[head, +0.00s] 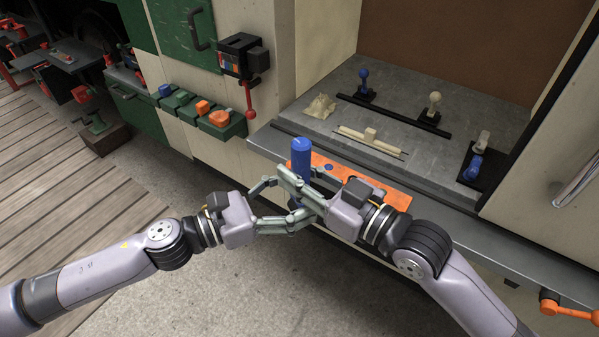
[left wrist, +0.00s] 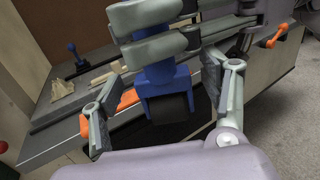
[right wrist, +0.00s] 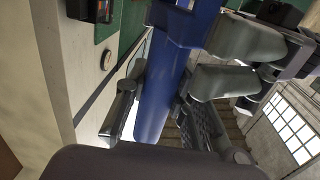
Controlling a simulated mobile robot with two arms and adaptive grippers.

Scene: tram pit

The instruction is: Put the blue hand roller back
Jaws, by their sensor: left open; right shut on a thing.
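The blue hand roller (head: 301,156) stands upright between my two grippers, in front of the counter edge. My right gripper (head: 302,190) is shut on it below the top of its handle; the blue handle also fills the middle of the right wrist view (right wrist: 160,95). My left gripper (head: 280,204) is open, with its fingers on either side of the roller's lower part. In the left wrist view, the blue frame (left wrist: 163,78) and dark roller end (left wrist: 168,108) show between the left fingers, with a gap to each. Fingers hide part of the roller in the head view.
An orange board (head: 390,192) lies at the counter's front edge behind my right gripper. The grey counter (head: 320,122) holds dark racks with blue and cream knobs, a cream bar (head: 371,139) and a crumpled cloth (head: 320,106). Green bins (head: 228,124) hang at left.

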